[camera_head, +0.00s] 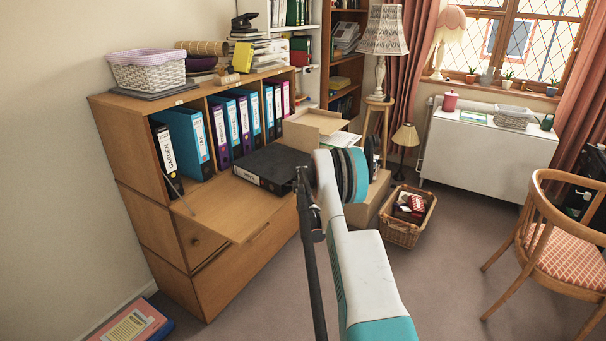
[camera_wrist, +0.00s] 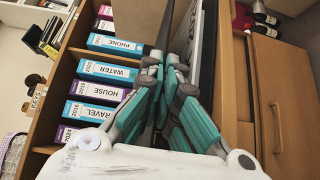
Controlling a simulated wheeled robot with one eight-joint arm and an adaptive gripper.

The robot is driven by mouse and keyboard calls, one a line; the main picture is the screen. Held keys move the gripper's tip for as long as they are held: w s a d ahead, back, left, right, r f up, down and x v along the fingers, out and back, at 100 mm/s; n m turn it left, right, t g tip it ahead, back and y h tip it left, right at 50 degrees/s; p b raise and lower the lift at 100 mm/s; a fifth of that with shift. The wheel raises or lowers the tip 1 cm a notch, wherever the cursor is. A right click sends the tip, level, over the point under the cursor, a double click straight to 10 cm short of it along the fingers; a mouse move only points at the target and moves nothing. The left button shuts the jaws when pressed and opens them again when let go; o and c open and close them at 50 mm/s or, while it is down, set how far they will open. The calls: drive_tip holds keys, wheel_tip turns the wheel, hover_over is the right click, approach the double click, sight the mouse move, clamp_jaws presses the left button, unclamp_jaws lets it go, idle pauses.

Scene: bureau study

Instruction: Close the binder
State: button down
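A black binder (camera_head: 268,165) lies flat on the bureau's fold-down flap (camera_head: 218,208), its labelled spine facing the front. Its upper face looks dark and nearly level; I cannot tell whether the cover is fully down. My gripper (camera_head: 303,182) is beside the binder's right end, and my arm hides what lies just behind. In the wrist view, the fingers of my gripper (camera_wrist: 165,65) are close together and look shut. A thin dark strip runs past the fingertips, and I cannot tell whether it touches them. A pale panel with a dark border shows beside them.
Upright binders (camera_head: 185,138) fill the bureau's compartments behind the flap. An open cardboard box (camera_head: 316,121) stands right of the binder. A wicker basket (camera_head: 402,232) is on the floor, with a wooden chair (camera_head: 540,245) farther right. Open carpet lies between chair and bureau.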

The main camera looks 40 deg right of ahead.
drive_tip(key=shift+s+f, duration=0.15)
drive_tip(key=c, duration=2.1)
unclamp_jaws()
drive_tip(key=shift+d, duration=0.15)
drive_tip(key=shift+c, duration=0.2)
drive_tip(key=v, duration=1.2)
